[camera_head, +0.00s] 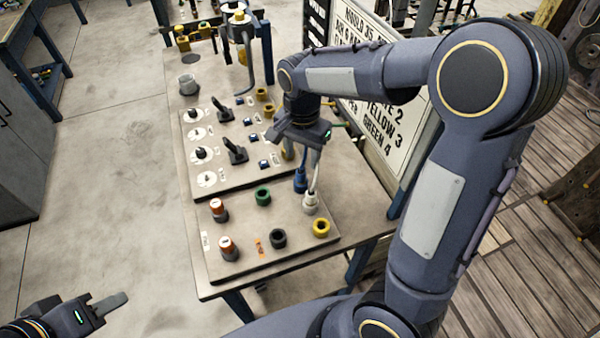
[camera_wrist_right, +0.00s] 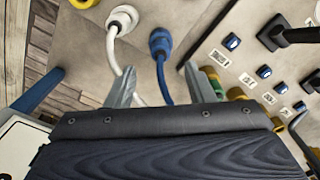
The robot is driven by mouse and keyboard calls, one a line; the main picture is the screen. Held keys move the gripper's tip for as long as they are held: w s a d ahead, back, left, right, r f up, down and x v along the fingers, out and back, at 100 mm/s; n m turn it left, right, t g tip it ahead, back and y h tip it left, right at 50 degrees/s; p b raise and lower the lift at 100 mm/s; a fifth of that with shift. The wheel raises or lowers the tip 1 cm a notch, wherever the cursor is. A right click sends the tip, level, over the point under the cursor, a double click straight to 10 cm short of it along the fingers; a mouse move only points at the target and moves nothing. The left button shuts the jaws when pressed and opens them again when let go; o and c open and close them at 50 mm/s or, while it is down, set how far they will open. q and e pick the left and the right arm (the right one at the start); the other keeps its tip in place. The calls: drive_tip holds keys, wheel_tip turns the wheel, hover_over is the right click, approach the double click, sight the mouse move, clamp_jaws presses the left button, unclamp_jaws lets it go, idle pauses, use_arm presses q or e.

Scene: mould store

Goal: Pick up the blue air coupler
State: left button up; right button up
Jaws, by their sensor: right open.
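The blue air coupler (camera_head: 300,183) stands on the front panel of the bench, beside the white coupler (camera_head: 310,202). In the right wrist view the blue coupler (camera_wrist_right: 160,42) lies beyond the fingertips, and its blue hose runs back between the fingers. My right gripper (camera_head: 316,152) is above the couplers; its fingers stand apart in the wrist view (camera_wrist_right: 160,78). The white coupler (camera_wrist_right: 122,20) is left of the blue one there, its hose passing by the left finger. My left gripper (camera_head: 118,302) is low at the left, away from the bench; its finger gap is unclear.
The front panel (camera_head: 225,262) also bears green (camera_head: 263,196), black (camera_head: 278,238) and yellow (camera_head: 321,227) sockets and two orange-topped knobs. Behind it is a panel with dials and levers (camera_head: 236,152). A sign board (camera_head: 378,115) stands along the bench's right side.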

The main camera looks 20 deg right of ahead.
sight(301, 169)
wheel_tip(301, 169, down, 7)
drive_tip(key=shift+a+f+p, duration=0.1)
drive_tip(key=shift+f+p, duration=0.05)
drive_tip(key=shift+p, duration=0.35)
drive_tip(key=shift+c, duration=0.2)
clamp_jaws()
